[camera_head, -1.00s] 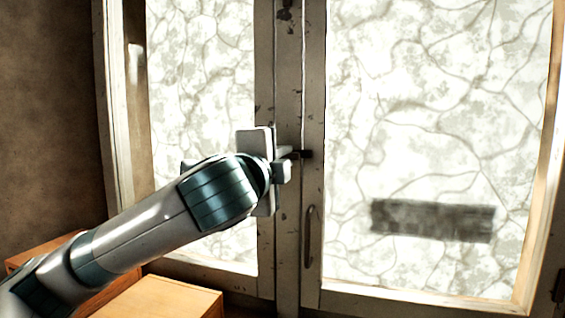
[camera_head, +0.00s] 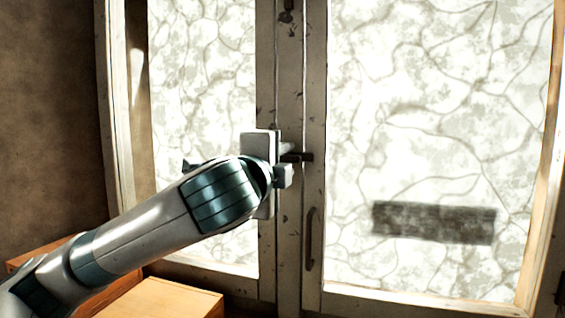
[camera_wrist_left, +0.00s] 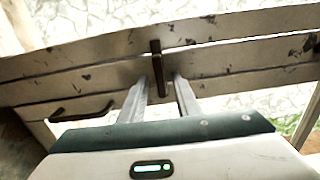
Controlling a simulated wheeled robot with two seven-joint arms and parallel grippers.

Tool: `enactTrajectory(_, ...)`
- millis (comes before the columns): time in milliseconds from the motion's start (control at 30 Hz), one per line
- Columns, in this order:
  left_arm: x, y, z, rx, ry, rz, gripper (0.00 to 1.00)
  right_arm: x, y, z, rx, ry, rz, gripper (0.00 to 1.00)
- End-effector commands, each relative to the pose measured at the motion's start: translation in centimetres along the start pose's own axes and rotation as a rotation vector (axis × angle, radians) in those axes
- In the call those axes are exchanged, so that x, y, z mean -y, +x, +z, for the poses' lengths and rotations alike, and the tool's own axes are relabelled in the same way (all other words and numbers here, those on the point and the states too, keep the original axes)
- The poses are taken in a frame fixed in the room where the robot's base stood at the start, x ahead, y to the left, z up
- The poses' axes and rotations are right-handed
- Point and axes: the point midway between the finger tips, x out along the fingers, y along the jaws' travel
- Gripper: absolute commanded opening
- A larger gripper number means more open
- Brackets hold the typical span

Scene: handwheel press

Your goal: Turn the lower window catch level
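The lower window catch (camera_head: 303,157) is a small dark bar at the meeting stiles of the two window sashes. It lies about level across the seam in the head view. In the left wrist view the catch (camera_wrist_left: 156,62) stands across the stiles, its near end between my fingertips. My left gripper (camera_head: 288,160) is close in front of the catch, its palm hiding part of the stile. In the left wrist view its fingers (camera_wrist_left: 163,80) are apart, with a gap visible beside the catch. My right gripper is in neither view.
An upper catch (camera_head: 288,5) sits higher on the stiles. A curved pull handle (camera_head: 310,238) is below the lower catch. Wooden boxes (camera_head: 165,300) stand at the lower left. A dark blurred rectangle (camera_head: 434,222) shows on the right pane.

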Motion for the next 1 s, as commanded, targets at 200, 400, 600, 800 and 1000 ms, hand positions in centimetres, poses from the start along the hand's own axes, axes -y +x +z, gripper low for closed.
enactTrajectory(200,0.0,-0.7,0.0,-0.001,-0.001,-0.002,0.30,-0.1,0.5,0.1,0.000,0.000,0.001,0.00)
enactTrajectory(400,-0.2,-2.9,0.0,-0.001,0.000,-0.003,0.30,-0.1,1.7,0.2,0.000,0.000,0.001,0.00)
enactTrajectory(600,-0.3,-6.5,-0.1,-0.002,0.001,-0.005,0.30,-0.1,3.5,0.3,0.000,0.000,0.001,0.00)
enactTrajectory(800,-0.3,-10.7,-0.1,-0.003,0.000,-0.005,0.30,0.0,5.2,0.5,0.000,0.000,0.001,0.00)
enactTrajectory(1000,-0.2,-14.4,-0.1,-0.002,0.001,-0.005,0.30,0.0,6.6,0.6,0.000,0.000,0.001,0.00)
